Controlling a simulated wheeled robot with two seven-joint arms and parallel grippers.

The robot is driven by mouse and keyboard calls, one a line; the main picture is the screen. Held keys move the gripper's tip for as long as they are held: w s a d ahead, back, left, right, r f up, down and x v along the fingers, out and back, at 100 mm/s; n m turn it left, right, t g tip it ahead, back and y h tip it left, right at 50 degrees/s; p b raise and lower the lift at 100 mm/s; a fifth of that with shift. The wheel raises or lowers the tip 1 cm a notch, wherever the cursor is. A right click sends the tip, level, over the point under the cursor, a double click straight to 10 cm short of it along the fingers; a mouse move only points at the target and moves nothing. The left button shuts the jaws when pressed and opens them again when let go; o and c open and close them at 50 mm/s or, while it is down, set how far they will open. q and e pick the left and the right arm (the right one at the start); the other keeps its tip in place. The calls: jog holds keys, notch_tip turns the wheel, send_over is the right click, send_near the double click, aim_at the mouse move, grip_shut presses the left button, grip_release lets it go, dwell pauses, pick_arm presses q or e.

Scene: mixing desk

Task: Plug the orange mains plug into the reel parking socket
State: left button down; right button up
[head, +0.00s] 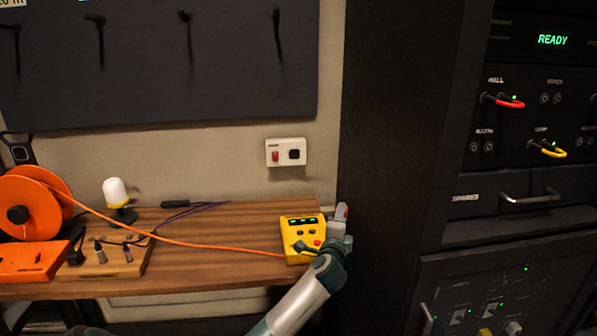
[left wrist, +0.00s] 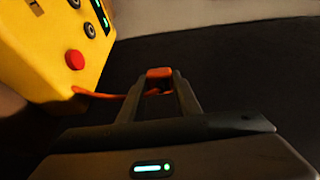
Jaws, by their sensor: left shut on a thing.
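My left gripper (head: 341,214) is at the right end of the wooden desk, just right of the yellow box. In the left wrist view its fingers (left wrist: 158,90) are shut on the orange plug (left wrist: 158,73), whose orange end shows between the tips. The plug's pins are hidden. The orange cable (head: 190,243) runs from the orange reel (head: 30,203) at the left across the desk to the yellow box. An orange unit (head: 32,262) sits below the reel; I cannot make out a parking socket on it. My right gripper is not in view.
The yellow box (head: 297,240) with buttons stands close beside my left gripper. A wooden block (head: 108,262) with upright connectors and a white lamp (head: 116,191) stand near the reel. A wall plate (head: 286,152) hangs above the desk. A dark rack (head: 430,150) bounds the right.

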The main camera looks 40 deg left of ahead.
pick_arm(q)
jog(key=w+a+r+n+g+y, duration=0.1)
jog(key=w+a+r, duration=0.1)
jog(key=a, duration=0.5)
jog(key=w+a+r+n+g+y+b, duration=0.1)
jog(key=w+a+r+n+g+y, duration=0.1)
jog(key=a, duration=0.6)
jog(key=w+a+r+n+g+y+b, duration=0.1)
jog(key=w+a+r+y, duration=0.1)
jog(key=a, duration=0.6)
jog(key=shift+w+a+r+g, duration=0.25)
jog(key=shift+w+r+g, duration=0.05)
jog(key=shift+w+r, duration=0.05)
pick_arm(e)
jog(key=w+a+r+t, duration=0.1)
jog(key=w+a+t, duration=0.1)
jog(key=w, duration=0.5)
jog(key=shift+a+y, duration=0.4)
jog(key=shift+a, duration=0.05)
pick_arm(q)
jog(key=shift+d, duration=0.15)
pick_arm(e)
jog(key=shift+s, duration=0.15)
